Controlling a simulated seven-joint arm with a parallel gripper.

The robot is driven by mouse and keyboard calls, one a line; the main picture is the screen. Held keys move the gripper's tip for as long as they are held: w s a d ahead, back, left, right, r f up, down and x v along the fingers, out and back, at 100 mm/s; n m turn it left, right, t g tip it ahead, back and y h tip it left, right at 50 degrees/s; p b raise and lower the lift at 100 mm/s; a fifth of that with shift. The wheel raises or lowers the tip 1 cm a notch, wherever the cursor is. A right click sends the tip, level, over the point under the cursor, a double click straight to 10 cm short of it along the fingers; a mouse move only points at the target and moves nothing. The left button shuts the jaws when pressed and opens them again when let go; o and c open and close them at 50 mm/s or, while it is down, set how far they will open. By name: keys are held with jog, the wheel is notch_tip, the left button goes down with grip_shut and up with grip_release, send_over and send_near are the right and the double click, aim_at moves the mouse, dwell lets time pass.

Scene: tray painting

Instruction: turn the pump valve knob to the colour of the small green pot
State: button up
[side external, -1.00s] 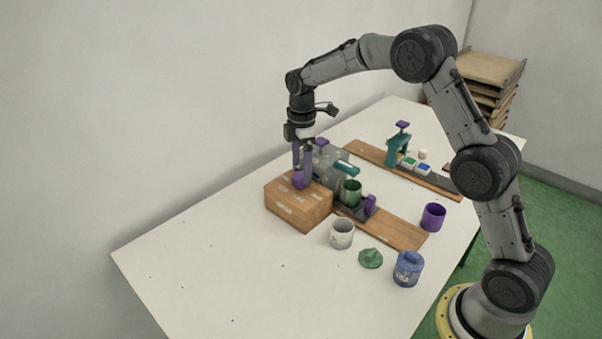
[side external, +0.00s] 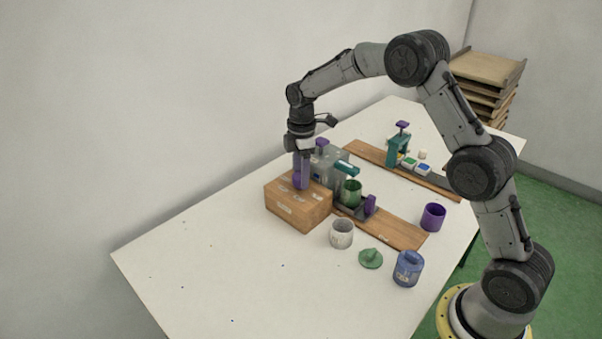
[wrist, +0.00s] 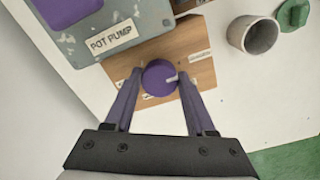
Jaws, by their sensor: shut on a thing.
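The purple valve knob (wrist: 158,76) sits on top of the wooden box (side external: 285,211), with several small white labels around it. My gripper (side external: 300,182) points down over the box and is shut on the knob; in the wrist view my gripper (wrist: 160,80) has a purple finger on each side of it. A pale pointer mark on the knob faces right in the wrist view, roughly toward a label (wrist: 199,57) too small to read. The small green pot (side external: 351,192) stands at the grey pump (side external: 328,166), whose "POT PUMP" plate (wrist: 112,38) shows in the wrist view.
A whitish pot (side external: 342,235), a green lid (side external: 371,259), a lidded blue pot (side external: 408,269) and a purple pot (side external: 433,218) stand at the front right. A teal press (side external: 398,151) stands on a board behind. The table's left part is clear.

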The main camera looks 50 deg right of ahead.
grip_shut()
jog(key=shift+m, duration=0.3)
jog(key=m, duration=0.4)
jog(key=shift+m, duration=0.3)
jog(key=m, duration=0.6)
jog(key=shift+a+r, duration=0.1)
jog(key=shift+a, duration=0.05)
jog(key=m, duration=0.6)
jog(key=shift+m, duration=0.4)
jog(key=m, duration=0.5)
jog(key=shift+w+m, duration=0.15)
jog(key=shift+m, duration=0.25)
